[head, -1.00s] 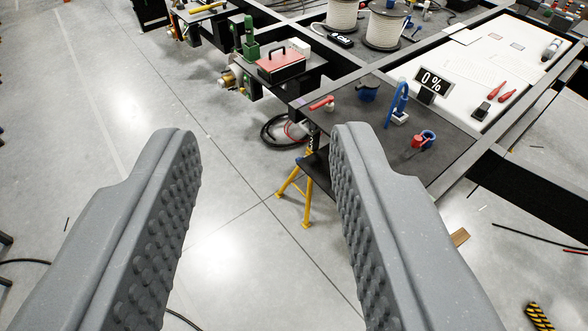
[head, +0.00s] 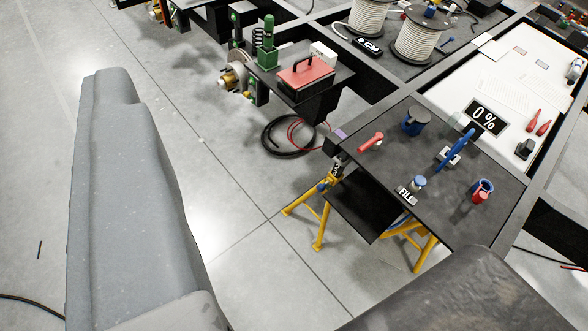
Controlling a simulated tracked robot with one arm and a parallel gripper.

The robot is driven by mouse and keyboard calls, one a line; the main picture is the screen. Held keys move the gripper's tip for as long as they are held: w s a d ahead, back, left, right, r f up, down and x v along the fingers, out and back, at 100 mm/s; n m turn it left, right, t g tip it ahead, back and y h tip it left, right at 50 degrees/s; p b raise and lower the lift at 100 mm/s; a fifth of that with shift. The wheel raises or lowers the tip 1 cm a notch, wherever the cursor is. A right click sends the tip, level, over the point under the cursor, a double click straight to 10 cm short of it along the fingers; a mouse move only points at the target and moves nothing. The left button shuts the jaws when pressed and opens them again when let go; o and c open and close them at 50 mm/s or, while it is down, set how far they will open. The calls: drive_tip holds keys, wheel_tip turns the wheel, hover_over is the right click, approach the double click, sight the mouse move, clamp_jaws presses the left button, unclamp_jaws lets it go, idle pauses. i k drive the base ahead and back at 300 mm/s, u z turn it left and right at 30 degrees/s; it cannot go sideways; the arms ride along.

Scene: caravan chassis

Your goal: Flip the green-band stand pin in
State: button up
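Yellow stand legs (head: 318,235) show under the near corner of the dark chassis deck, with more yellow legs (head: 427,250) to their right. A small blue part sits near the top of the left legs. I cannot make out a green band or a pin on either. My gripper (head: 292,170) is open and empty. Its left grey finger fills the left of the head view, and a dark grey shape at the bottom right appears to be the other finger. The gripper is apart from the stands, which show beyond the gap.
The deck (head: 400,165) carries a red-handled part (head: 371,141), a blue lever (head: 460,146), a red-and-blue part (head: 482,191) and a "FILL" label (head: 407,196). A black cable coil (head: 287,135) lies on the floor. Open floor lies left.

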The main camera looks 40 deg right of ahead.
sight(321, 187)
drive_tip(key=z, duration=0.25)
drive_tip(key=i, duration=1.05)
drive_tip(key=z, duration=0.55)
